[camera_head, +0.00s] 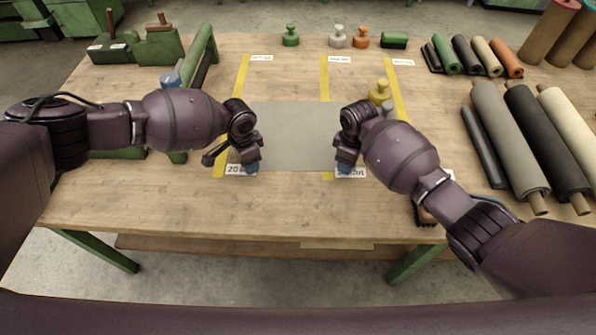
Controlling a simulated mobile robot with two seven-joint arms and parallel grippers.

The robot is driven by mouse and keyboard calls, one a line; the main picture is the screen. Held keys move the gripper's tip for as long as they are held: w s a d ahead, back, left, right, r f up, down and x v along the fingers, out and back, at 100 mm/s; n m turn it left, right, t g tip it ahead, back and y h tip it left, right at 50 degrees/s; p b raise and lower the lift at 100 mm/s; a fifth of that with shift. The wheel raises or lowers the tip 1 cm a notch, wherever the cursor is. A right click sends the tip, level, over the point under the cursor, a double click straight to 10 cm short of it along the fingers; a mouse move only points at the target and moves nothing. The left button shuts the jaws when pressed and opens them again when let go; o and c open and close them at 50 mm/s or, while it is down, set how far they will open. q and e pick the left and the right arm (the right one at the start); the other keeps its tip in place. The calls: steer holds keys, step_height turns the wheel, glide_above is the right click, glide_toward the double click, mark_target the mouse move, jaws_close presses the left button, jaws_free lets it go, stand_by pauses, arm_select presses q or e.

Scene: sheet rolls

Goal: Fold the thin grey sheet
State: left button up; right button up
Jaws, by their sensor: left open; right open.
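The thin grey sheet (292,138) lies flat on the wooden table, across the marked area between the yellow tape lines. My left gripper (251,168) is open at the sheet's near left corner, by a white label. My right gripper (344,168) is open at the sheet's near right corner, by another label. The wrists hide both near corners, and I cannot tell whether the fingers touch the sheet.
Yellow tape strips (324,78) run across the table (150,205). A yellow weight (380,92) stands just right of the sheet. Green (290,37), grey (337,38) and orange (361,39) weights stand behind. Several sheet rolls (510,138) lie at right. A green rack (200,62) stands at left.

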arm_select(q)
jaws_close()
arm_select(e)
jaws_close()
arm_select(q)
steer(key=shift+a+r, duration=0.1)
arm_select(e)
steer(key=shift+r, duration=0.1)
